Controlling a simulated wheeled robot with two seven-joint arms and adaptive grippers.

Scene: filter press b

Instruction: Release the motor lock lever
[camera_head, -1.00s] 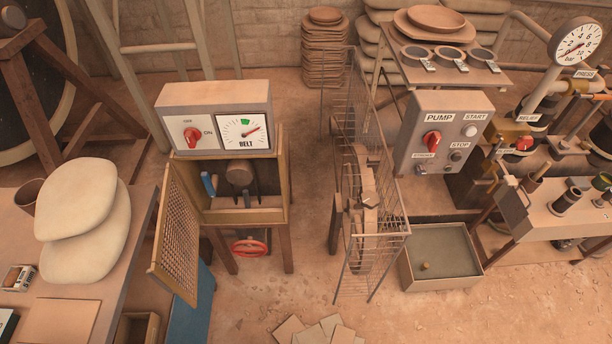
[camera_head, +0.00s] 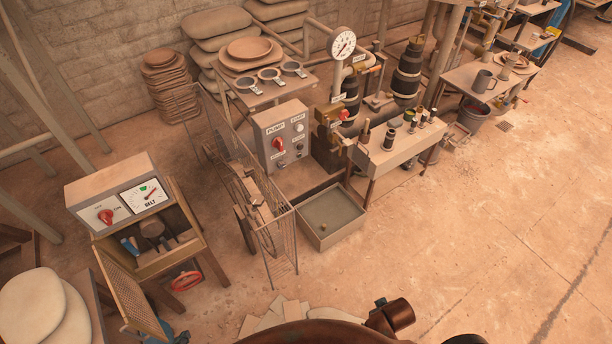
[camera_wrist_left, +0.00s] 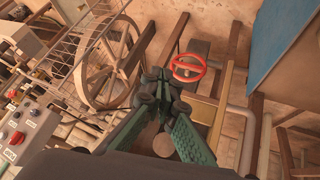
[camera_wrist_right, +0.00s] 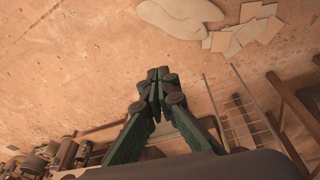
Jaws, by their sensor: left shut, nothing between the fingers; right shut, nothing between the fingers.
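The belt cabinet (camera_head: 172,262) stands at the lower left in the head view, its mesh door swung open. Inside is a blue-handled lever (camera_head: 130,245), which may be the motor lock lever, beside a round dark part (camera_head: 152,229). No label on it can be read. My left gripper (camera_wrist_left: 163,80) is shut and empty in the left wrist view, with the red handwheel (camera_wrist_left: 187,68) beyond its tips. The lever cannot be made out there. My right gripper (camera_wrist_right: 157,76) is shut and empty in the right wrist view, above open floor and apart from the cabinet.
The control box (camera_head: 117,193) with a red knob and BELT gauge sits on the cabinet. A wire guard (camera_head: 281,241) around a spoked wheel stands to its right, near a grey tray (camera_head: 330,217) and PUMP panel (camera_head: 283,135). The floor at right is clear.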

